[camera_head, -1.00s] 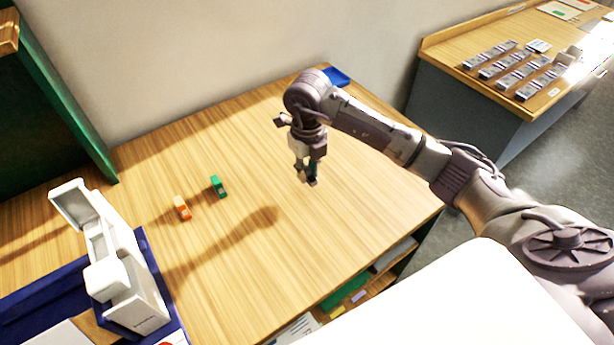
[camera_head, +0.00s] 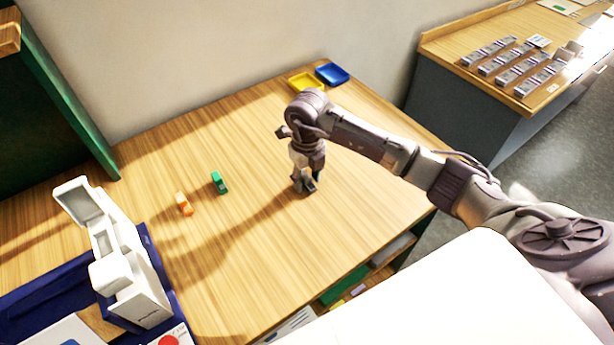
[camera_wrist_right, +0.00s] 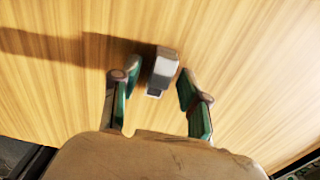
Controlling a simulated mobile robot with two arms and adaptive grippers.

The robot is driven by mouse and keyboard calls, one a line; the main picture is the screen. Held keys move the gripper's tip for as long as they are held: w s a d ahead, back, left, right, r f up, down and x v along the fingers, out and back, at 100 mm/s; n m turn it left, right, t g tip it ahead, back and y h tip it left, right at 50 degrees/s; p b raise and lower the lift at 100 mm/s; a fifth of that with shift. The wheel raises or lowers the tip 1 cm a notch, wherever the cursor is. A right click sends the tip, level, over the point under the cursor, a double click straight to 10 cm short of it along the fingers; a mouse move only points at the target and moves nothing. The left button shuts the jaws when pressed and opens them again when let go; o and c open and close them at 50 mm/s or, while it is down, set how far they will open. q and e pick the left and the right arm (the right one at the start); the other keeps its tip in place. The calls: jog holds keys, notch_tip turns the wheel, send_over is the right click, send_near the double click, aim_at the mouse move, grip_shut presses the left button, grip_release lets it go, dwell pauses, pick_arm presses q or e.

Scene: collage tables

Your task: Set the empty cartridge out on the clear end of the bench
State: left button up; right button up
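The empty cartridge, a small grey-white block (camera_wrist_right: 163,70), stands on the wooden bench (camera_wrist_right: 240,60) in the right wrist view. It lies between and slightly beyond the fingertips of my right gripper (camera_wrist_right: 158,73). The fingers are spread, with a gap showing on each side of the block. In the head view my right gripper (camera_head: 304,186) is low over the clear right part of the bench (camera_head: 370,215); the cartridge is hard to make out there. My left gripper is not in view.
An orange piece (camera_head: 184,204) and a green piece (camera_head: 219,183) stand left of the gripper. A white device (camera_head: 135,280) is at the left front. Yellow (camera_head: 306,82) and blue (camera_head: 332,73) trays lie at the back corner. Bare wood surrounds the gripper.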

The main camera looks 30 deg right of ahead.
aim_at(307, 177)
jog(key=shift+r, duration=0.65)
notch_tip(307, 177, up, 11)
jog(key=b, duration=0.3)
